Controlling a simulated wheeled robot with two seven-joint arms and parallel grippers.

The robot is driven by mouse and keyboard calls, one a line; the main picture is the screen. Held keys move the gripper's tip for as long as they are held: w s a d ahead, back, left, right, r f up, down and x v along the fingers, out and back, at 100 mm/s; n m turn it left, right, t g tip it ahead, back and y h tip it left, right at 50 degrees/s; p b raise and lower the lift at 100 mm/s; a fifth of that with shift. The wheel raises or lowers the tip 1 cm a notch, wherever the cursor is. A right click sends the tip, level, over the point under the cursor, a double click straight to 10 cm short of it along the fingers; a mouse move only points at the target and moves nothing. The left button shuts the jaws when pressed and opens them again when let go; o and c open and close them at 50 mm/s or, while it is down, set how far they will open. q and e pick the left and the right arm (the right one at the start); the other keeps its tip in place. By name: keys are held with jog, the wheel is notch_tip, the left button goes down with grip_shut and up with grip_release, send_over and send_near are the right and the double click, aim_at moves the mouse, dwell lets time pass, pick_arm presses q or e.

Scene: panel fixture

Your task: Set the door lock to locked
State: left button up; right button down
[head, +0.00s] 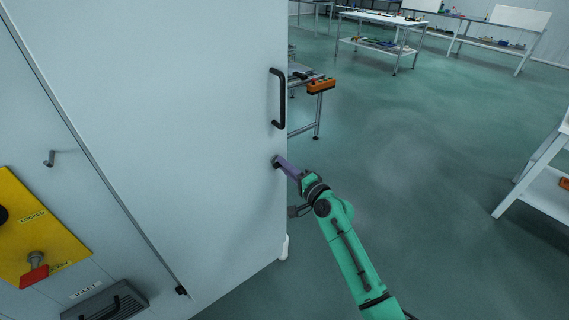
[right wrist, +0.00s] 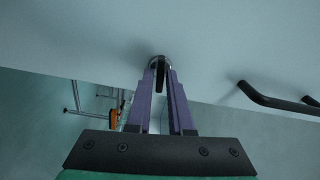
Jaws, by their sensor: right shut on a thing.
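The door lock (head: 275,161) is a small round fitting near the free edge of the pale grey door, below the black pull handle (head: 278,98). In the right wrist view, it shows as a metal ring with a dark upright turn piece (right wrist: 160,76). My right gripper (head: 279,163), with purple fingers, is shut on this turn piece, one finger on each side; the fingertips partly hide the lock. No lock marking on the door is legible. My left gripper is not in view.
At the left, a yellow panel (head: 40,222) carries a "LOCKED" label and a red handle (head: 33,277). Workbenches (head: 380,20) stand at the back.

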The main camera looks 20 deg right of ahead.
jog(key=shift+m, duration=0.7)
jog(key=c, duration=0.9)
grip_release()
jog(key=shift+f, duration=0.1)
jog(key=shift+c, duration=0.2)
jog(key=b+v, duration=0.2)
jog(key=v, duration=1.2)
jog(key=shift+s, duration=0.25)
jog(key=shift+d+f, duration=0.1)
